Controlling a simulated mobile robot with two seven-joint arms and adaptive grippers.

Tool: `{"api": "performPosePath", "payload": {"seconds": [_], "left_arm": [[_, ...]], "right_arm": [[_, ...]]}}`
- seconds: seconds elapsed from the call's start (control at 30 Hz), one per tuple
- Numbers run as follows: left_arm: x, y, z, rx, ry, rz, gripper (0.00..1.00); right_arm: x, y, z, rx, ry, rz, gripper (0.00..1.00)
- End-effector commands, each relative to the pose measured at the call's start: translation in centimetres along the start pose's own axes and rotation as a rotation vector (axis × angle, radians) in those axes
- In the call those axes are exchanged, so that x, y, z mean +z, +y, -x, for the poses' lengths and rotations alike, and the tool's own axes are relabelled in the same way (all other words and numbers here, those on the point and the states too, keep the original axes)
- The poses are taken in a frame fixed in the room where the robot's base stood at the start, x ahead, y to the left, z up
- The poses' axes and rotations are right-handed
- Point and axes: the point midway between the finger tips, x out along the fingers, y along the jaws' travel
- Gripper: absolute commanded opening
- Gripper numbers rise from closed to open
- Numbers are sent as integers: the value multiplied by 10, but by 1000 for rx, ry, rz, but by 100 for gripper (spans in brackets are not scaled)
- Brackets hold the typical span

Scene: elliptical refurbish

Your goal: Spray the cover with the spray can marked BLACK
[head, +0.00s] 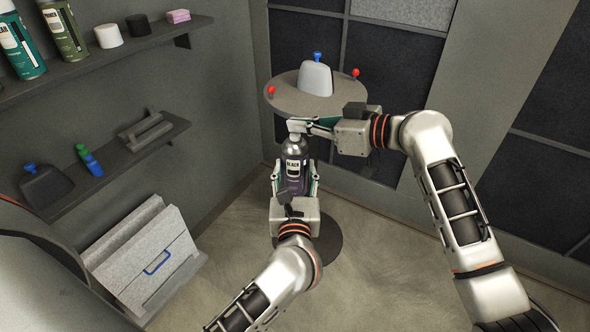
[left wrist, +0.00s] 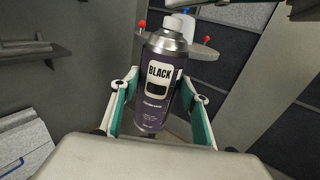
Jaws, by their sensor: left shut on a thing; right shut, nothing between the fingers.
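The spray can marked BLACK (head: 294,167) is upright with a dark purple body and a silver top. My left gripper (head: 295,185) is shut around its body; the left wrist view shows the can (left wrist: 160,85) between the fingers (left wrist: 157,105). My right gripper (head: 298,126) is shut with its fingertips at the can's white top, with nothing between the fingers. I cannot tell whether they touch the top. The light grey cover (head: 316,79) stands on a round grey turntable (head: 290,98) behind the can.
Red-knobbed pins (head: 355,73) and a blue knob (head: 317,56) are at the turntable. Grey panels (head: 150,255) stand lower left.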

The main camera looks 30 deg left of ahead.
Motion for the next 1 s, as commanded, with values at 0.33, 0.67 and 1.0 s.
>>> {"api": "performPosePath", "payload": {"seconds": [0.33, 0.67, 1.0], "left_arm": [[2, 0, 0, 0, -4, 0, 19], [3, 0, 0, -1, -5, 0, 19], [5, 0, 0, -1, -10, 0, 19]], "right_arm": [[9, 0, -2, 0, 0, 0, 0], [18, 0, -5, 0, -2, 0, 0], [21, 0, -5, 0, -6, 0, 0]]}}
